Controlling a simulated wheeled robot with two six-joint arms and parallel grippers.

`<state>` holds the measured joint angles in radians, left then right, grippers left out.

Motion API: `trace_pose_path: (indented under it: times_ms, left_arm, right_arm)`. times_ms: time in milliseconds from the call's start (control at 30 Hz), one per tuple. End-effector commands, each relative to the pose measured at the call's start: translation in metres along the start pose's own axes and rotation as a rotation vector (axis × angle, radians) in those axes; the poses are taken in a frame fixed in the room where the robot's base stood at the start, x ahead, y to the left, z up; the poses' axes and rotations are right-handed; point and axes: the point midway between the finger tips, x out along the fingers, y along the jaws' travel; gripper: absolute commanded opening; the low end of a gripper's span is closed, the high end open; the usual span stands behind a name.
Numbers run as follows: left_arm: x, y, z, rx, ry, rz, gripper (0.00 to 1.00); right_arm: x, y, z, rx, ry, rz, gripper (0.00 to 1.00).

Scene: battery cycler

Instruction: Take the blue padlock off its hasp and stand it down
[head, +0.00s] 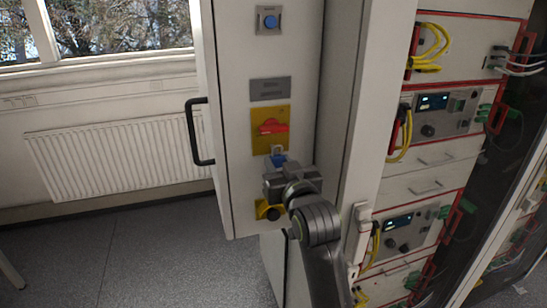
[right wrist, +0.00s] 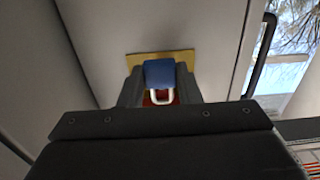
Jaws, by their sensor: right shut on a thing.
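The blue padlock (head: 278,160) is at the lower edge of a yellow plate (head: 258,140) with a red switch handle (head: 270,127) on the cabinet front. My right gripper (head: 276,171) is shut on it from below in the head view. In the right wrist view, the padlock's blue body (right wrist: 160,73) sits between the two dark fingers, with its pale shackle (right wrist: 162,98) in front of red and yellow. Whether the shackle still passes through the hasp, I cannot tell. My left gripper is out of view.
A black door handle (head: 196,132) sticks out at the cabinet's left edge. A blue button (head: 269,21) is higher up. Racks with yellow cables (head: 430,45) stand to the right. Grey floor (head: 130,255) is open at left.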

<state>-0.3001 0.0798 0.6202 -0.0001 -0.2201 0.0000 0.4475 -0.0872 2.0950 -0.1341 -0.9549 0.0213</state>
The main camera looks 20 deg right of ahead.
Motion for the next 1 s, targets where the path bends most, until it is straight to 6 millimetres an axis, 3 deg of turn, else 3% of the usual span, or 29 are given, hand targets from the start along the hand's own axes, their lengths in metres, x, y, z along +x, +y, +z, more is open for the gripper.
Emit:
trace_pose_path:
  times_ms: [1000]
  left_arm:
    - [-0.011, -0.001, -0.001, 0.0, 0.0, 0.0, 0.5]
  right_arm:
    - [-0.04, 0.0, 0.0, 0.001, 0.0, 0.0, 0.14]
